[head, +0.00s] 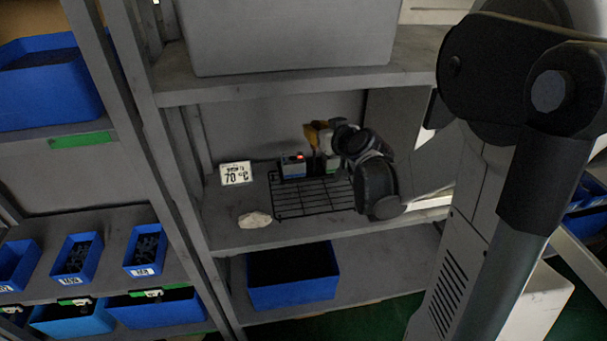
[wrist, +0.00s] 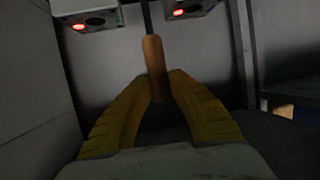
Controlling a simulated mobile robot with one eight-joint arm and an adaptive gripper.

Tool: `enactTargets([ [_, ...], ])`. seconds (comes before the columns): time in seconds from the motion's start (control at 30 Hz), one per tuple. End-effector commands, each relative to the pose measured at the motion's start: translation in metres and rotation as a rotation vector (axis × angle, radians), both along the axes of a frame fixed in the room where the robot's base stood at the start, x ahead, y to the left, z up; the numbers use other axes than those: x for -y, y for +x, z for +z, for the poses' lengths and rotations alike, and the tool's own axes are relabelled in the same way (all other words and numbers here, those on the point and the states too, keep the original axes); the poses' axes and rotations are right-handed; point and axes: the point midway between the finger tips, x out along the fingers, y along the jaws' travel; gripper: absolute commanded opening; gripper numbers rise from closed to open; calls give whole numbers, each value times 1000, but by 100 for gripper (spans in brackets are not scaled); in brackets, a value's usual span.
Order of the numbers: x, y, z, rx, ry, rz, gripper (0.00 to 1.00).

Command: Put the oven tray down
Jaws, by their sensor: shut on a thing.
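A black wire rack (head: 310,195), the only thing like an oven tray in view, lies roughly level at the middle shelf. Whether it touches the shelf is unclear. My gripper (head: 318,133) is above the rack's back edge, with its yellow fingers near two small boxes. In the wrist view my gripper (wrist: 160,88) is shut on a brown wooden handle (wrist: 154,55) with a thin dark rod. The rod runs between the two boxes. I cannot tell whether the handle joins the rack. My wrist hides the rack's back right part.
The left box (head: 293,166) has a red light and the right box (head: 332,163) stands beside it. A blue bin (head: 292,293) is below.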

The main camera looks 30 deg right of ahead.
Motion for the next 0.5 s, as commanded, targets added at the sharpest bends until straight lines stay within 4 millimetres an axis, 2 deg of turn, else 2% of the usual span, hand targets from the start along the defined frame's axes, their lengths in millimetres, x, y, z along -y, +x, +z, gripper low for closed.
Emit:
enactTargets([
  [0.13, 5, 1, -5, 2, 0, -11, 0],
  [0.33, 6, 1, -41, 2, 1, -12, 0],
  [0.5, 6, 1, -59, 2, 1, -12, 0],
])
